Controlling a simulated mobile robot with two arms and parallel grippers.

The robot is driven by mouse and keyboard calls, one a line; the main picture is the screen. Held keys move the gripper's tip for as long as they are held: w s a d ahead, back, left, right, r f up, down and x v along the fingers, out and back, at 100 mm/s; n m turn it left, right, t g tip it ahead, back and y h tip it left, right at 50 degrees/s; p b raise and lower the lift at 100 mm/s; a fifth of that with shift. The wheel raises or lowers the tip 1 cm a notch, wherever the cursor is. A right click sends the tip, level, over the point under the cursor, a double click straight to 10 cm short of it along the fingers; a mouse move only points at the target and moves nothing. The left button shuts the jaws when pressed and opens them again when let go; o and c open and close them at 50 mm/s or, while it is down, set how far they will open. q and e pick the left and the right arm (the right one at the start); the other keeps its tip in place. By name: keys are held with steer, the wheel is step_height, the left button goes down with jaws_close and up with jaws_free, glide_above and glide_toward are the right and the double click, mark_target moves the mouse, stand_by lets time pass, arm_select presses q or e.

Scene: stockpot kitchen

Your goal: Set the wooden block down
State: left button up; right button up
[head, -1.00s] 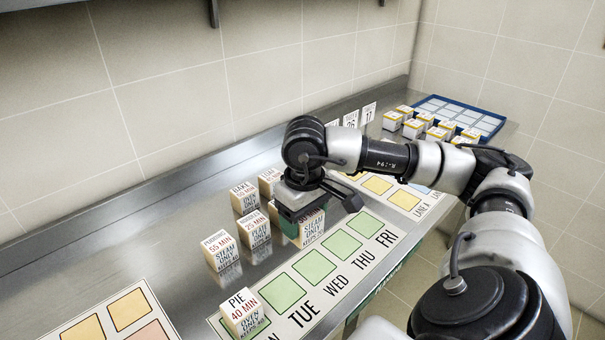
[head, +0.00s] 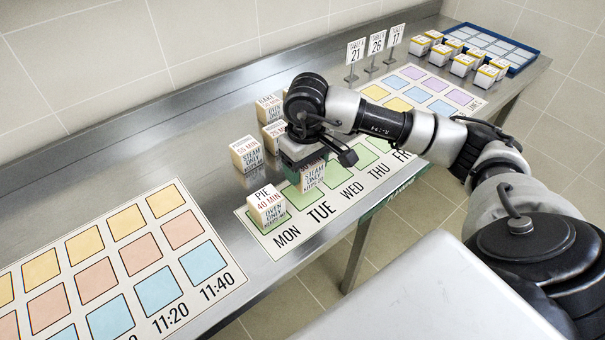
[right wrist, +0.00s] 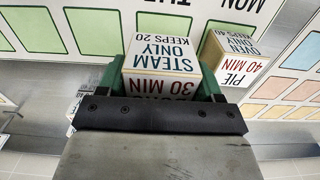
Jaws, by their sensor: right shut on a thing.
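My right gripper (head: 308,163) is shut on a wooden block (head: 312,177) marked "STEAM ONLY KEEPS 20". In the right wrist view the block (right wrist: 160,55) sits between the green jaws, and its other face reads "30 MIN". In the head view it is at the second green square of the weekday card (head: 285,243), by TUE, beside the PIE block (head: 267,205). I cannot tell whether its underside touches the card. The PIE block stands on the MON square, and it also shows in the right wrist view (right wrist: 236,60). My left gripper is not in view.
Several other labelled blocks, such as the 55 MIN block (head: 247,155), stand on the steel counter behind the card. A coloured time card (head: 100,262) lies at left. Number signs (head: 376,45), white boxes (head: 461,65) and a blue tray (head: 527,56) stand farther right.

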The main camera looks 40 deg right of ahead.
steer(key=shift+w+a+f, duration=0.25)
steer(key=shift+w+f, duration=0.15)
steer(key=shift+f, duration=0.1)
step_height(320, 180, down, 3)
steer(key=shift+f+p, duration=0.15)
steer(key=shift+p, duration=0.4)
steer(key=shift+f, duration=0.2)
steer(key=shift+f+b, duration=0.15)
steer(key=shift+b, duration=0.15)
steer(key=o, duration=1)
